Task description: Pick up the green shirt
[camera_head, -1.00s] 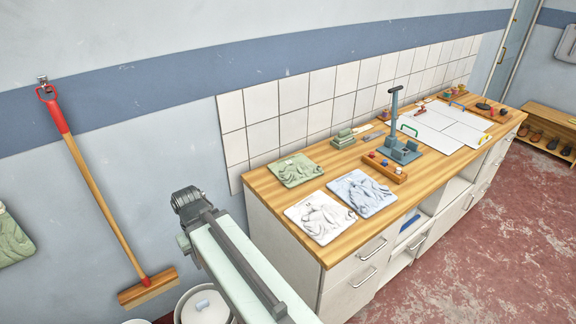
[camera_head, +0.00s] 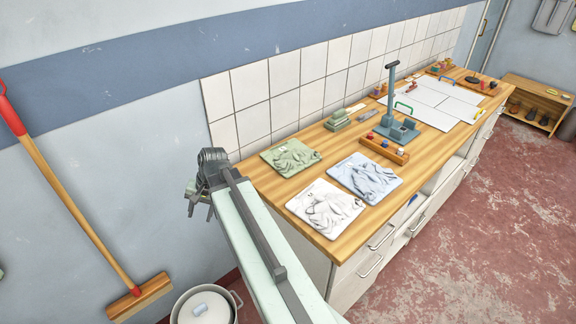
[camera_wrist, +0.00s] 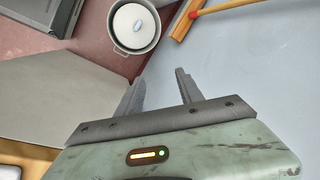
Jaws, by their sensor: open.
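The green shirt (camera_head: 290,157) lies folded flat on the left end of the wooden counter, near the tiled wall, in the head view. My gripper (camera_head: 198,203) is left of the counter's end, apart from the shirt. In the wrist view my gripper (camera_wrist: 158,85) shows two dark fingers spread apart with nothing between them. The shirt does not show in the wrist view.
A white shirt (camera_head: 325,208) and a light blue shirt (camera_head: 364,178) lie beside the green one on the counter (camera_head: 262,184). Green blocks (camera_head: 338,120) stand behind. A lidded pot (camera_head: 205,306) and a broom (camera_head: 75,210) are at the left.

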